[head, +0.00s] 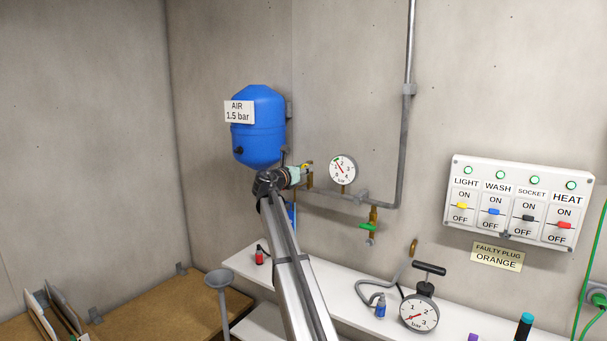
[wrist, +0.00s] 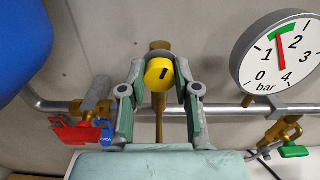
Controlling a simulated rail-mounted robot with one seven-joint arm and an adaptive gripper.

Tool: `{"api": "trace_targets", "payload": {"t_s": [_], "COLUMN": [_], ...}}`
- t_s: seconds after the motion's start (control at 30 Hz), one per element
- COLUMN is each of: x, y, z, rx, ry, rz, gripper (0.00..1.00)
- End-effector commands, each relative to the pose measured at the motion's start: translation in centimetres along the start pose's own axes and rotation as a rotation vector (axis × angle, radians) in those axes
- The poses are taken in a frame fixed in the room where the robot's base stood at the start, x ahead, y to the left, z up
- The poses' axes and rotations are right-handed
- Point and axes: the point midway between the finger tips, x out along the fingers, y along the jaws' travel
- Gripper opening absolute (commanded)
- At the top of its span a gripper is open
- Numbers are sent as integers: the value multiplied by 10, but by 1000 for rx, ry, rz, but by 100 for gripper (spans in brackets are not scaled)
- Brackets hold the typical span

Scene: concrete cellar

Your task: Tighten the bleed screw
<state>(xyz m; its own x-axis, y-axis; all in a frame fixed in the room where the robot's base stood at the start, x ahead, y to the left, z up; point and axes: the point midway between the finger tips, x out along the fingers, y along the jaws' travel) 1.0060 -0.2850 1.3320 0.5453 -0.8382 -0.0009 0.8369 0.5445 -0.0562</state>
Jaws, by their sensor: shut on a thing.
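The bleed screw has a round yellow head (wrist: 160,72) with a short dark mark, on a brass stem rising from the grey pipe. In the wrist view my gripper (wrist: 159,80) has one finger on each side of the yellow head and is shut on it. In the head view my gripper (head: 298,173) reaches the pipe between the blue tank and the wall gauge. Only a small yellow bit of the screw (head: 308,167) shows there; my gripper hides the rest.
The wall gauge (wrist: 281,52) stands close right, its needle near the green mark between 1 and 2. The blue tank (head: 258,128) hangs at upper left. A white shelf (head: 350,318) is below.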

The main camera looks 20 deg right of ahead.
Motion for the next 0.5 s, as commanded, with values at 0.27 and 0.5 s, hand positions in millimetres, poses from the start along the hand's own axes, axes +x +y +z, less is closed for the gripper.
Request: {"api": "trace_targets", "payload": {"t_s": [0.27,0.5], "x": [1,1], "y": [0,0], "z": [-3,-4], "rx": [258,486], "ry": [-3,-2], "rz": [0,1], "gripper": [0,0]}}
